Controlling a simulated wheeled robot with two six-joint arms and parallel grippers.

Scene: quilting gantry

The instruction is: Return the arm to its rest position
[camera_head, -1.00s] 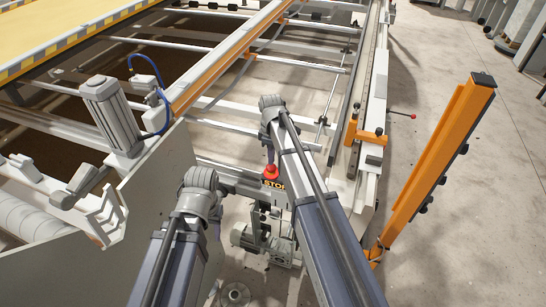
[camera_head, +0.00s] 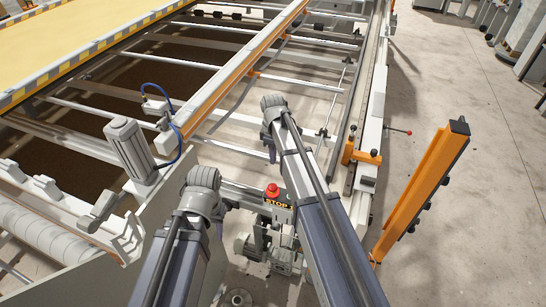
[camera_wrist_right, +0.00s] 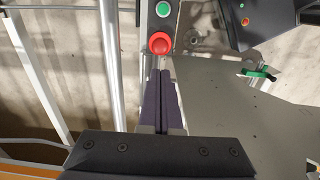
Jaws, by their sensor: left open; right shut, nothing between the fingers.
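My right arm reaches forward in the head view, and its gripper (camera_head: 271,150) hangs below the wrist, mostly hidden by it. In the right wrist view the two dark purple fingers of this gripper (camera_wrist_right: 160,76) are pressed together with nothing between them. Their tips point toward a red mushroom button (camera_wrist_right: 160,43); I cannot tell the gap. The same red button (camera_head: 272,190), above a STOP label, stands between my arms in the head view. My left gripper (camera_head: 219,229) is largely hidden under its wrist, with only a bit of finger showing, and it is open.
The gantry frame with a long orange-edged rail (camera_head: 240,80) fills the upper left. A grey motor (camera_head: 130,147) with a blue hose is left of my left wrist. An orange post (camera_head: 425,190) stands at right. A green button (camera_wrist_right: 163,9) is beyond the red one.

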